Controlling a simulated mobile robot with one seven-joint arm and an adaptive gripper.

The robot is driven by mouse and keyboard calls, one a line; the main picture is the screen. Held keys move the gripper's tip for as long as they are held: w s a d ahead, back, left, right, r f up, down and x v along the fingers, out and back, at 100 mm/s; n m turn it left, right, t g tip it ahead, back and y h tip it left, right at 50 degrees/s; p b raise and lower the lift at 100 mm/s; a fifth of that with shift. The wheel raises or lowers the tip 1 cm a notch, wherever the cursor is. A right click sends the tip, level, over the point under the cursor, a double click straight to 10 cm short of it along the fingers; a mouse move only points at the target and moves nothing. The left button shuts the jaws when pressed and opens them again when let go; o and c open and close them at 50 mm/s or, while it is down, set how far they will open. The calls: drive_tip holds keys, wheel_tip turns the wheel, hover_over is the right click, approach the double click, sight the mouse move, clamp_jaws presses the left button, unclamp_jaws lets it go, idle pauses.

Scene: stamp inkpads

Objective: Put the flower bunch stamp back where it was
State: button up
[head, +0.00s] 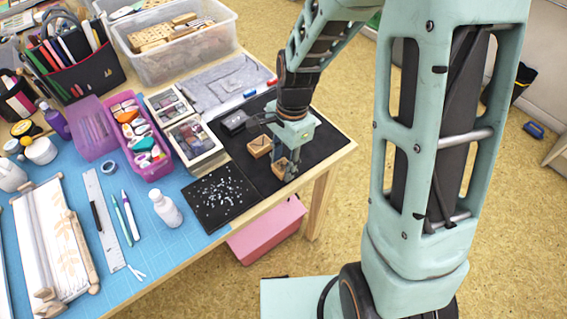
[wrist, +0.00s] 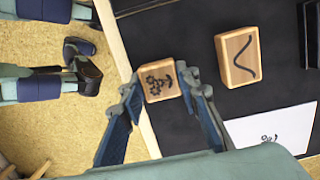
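The flower bunch stamp (wrist: 159,82) is a small wooden block with a dark flower drawing on its upper face. In the wrist view it sits between the fingertips of my gripper (wrist: 159,88), which touch or nearly touch its two sides. It overlaps the edge of the dark mat in that view; I cannot tell whether it is lifted. In the head view my gripper (head: 286,168) is low over the mat's front part, with the stamp (head: 278,165) at its fingers. A second wooden stamp (wrist: 238,56) with a curved line lies apart on the mat.
The dark mat (head: 325,150) reaches near the table's right edge. A black box (head: 233,122) lies behind the second stamp. A white paper (wrist: 275,128) with a small print shows in the wrist view. A speckled black sheet (head: 222,197) and a white bottle (head: 167,209) are to the left.

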drive_tip(key=o, duration=0.4)
drive_tip(key=shift+o, duration=0.2)
wheel_tip(320, 180, up, 12)
drive_tip(key=d+p, duration=0.1)
drive_tip(key=p, duration=0.1)
drive_tip(key=shift+w+r, duration=0.15)
drive_tip(key=shift+w, duration=0.25)
